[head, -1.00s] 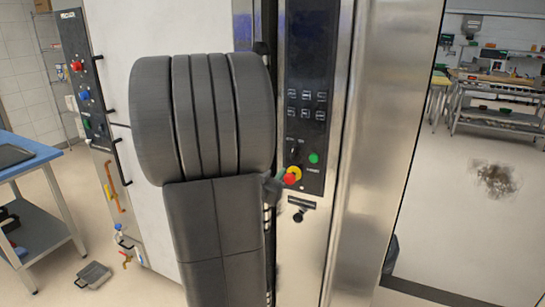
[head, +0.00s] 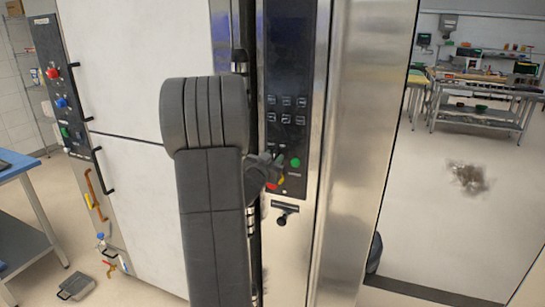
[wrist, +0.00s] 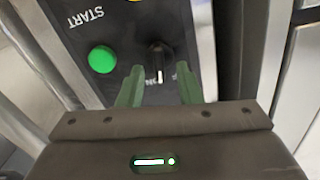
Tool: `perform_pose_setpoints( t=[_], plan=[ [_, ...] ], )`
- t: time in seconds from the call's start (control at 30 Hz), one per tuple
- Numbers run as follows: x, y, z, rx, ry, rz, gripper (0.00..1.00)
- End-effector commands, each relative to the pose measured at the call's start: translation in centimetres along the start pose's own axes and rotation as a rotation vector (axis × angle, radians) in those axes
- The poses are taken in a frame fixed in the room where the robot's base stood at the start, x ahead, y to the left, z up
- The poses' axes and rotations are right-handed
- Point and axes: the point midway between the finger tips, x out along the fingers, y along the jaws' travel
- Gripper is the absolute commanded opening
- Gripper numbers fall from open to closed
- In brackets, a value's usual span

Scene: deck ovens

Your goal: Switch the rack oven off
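The rack oven's black control panel (head: 287,95) stands upright on the steel front in the head view. In the wrist view its black rotary knob (wrist: 159,58) shows a white pointer mark aimed toward my gripper's palm, with small labels partly hidden beside it. My gripper (wrist: 162,82) is open, its two green fingers on either side of the knob's near end; I cannot tell if they touch it. In the head view my gripper (head: 274,168) is at the lower panel and hides the knob. The green start button (wrist: 102,59) also shows in the head view (head: 295,162).
A red and yellow stop button (head: 272,186) is partly hidden by my gripper. A dark handle (head: 285,207) sticks out below the panel. A white oven with coloured buttons (head: 62,102) stands at left. The floor at right has a dark stain (head: 468,178).

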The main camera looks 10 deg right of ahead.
Motion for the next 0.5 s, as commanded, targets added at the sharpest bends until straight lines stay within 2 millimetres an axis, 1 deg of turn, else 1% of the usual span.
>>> perform_pose_setpoints(
  t=[0.1, 0.3, 0.33, 0.47, 0.5],
  plan=[
    [0.33, -0.01, 0.03, 0.0, 0.0, 0.0, 0.32],
    [0.32, -0.02, 0.04, 0.0, 0.0, -0.001, 0.32],
    [0.31, -0.02, 0.04, 0.0, -0.001, -0.001, 0.28],
    [0.3, -0.02, 0.03, 0.001, 0.0, 0.0, 0.02],
    [0.3, -0.02, 0.03, 0.001, -0.001, 0.0, 0.0]
  ],
)
